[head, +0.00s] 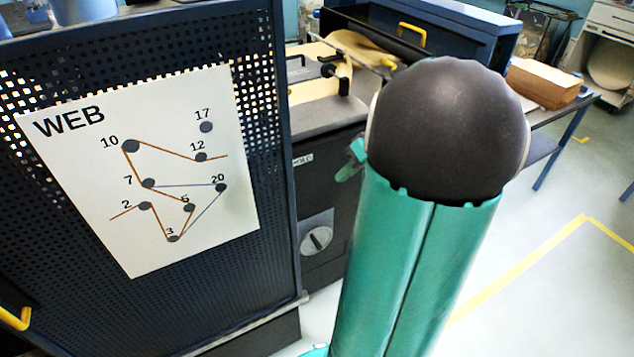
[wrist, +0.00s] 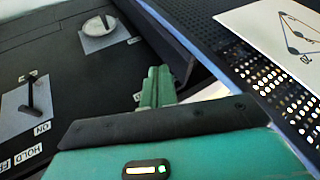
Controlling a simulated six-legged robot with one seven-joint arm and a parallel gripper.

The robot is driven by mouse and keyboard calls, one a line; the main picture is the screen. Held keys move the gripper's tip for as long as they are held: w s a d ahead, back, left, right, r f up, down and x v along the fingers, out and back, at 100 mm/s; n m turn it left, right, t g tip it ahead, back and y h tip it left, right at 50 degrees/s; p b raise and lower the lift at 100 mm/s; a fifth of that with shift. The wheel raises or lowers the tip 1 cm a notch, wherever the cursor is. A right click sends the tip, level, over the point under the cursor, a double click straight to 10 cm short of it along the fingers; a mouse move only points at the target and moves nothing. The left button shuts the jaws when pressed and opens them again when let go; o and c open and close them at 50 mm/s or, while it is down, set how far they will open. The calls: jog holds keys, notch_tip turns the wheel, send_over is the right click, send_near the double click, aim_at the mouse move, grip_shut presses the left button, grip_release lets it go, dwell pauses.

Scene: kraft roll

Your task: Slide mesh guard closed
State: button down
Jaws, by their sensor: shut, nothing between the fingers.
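The mesh guard (head: 268,110) is a dark blue perforated panel filling the left of the head view. It carries a white WEB sheet (head: 185,110), and a yellow handle (head: 14,319) shows low at its left edge. In the wrist view the mesh guard (wrist: 262,72) runs down the right side. My gripper (wrist: 158,72) has green fingers pressed together, with nothing held. It is over the black machine front, apart from the mesh in the picture. In the head view my arm hides most of it. Whether the guard touches its stop is not visible.
The black machine cabinet (head: 325,200) has a round knob (head: 316,239). A lever switch marked ON and HOLD (wrist: 30,97) shows in the wrist view. Behind, a dark blue housing (head: 470,30) has another yellow handle (head: 412,35). A brown parcel (head: 543,83) lies right. Floor is clear at right.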

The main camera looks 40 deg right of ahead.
jog(key=w+a+f, duration=0.5)
jog(key=a+f, duration=0.2)
jog(key=shift+w+f, duration=0.25)
jog(key=shift+w, duration=0.15)
jog(key=shift+a, duration=0.15)
